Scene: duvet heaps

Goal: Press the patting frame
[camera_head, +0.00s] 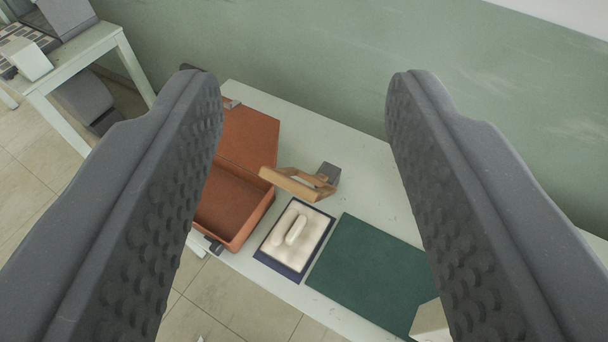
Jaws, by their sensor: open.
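The wooden patting frame (297,186) stands tilted up on the pale table, beside a small grey block (328,172) at its right end. In front of it lies a white padded piece (310,226) with a raised oblong on top, set on a dark blue board (273,262). My gripper (305,85) is open and empty, its two dark studded fingers wide apart at the left and right of the view. The frame and the padded piece show between the fingers, farther off and touched by neither.
An open orange-brown case (235,196) stands left of the board. A dark green mat (370,272) lies to the right, with a pale object (431,320) partly hidden by the right finger. A green wall (330,50) runs behind the table (365,185). Another table (85,48) stands far left.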

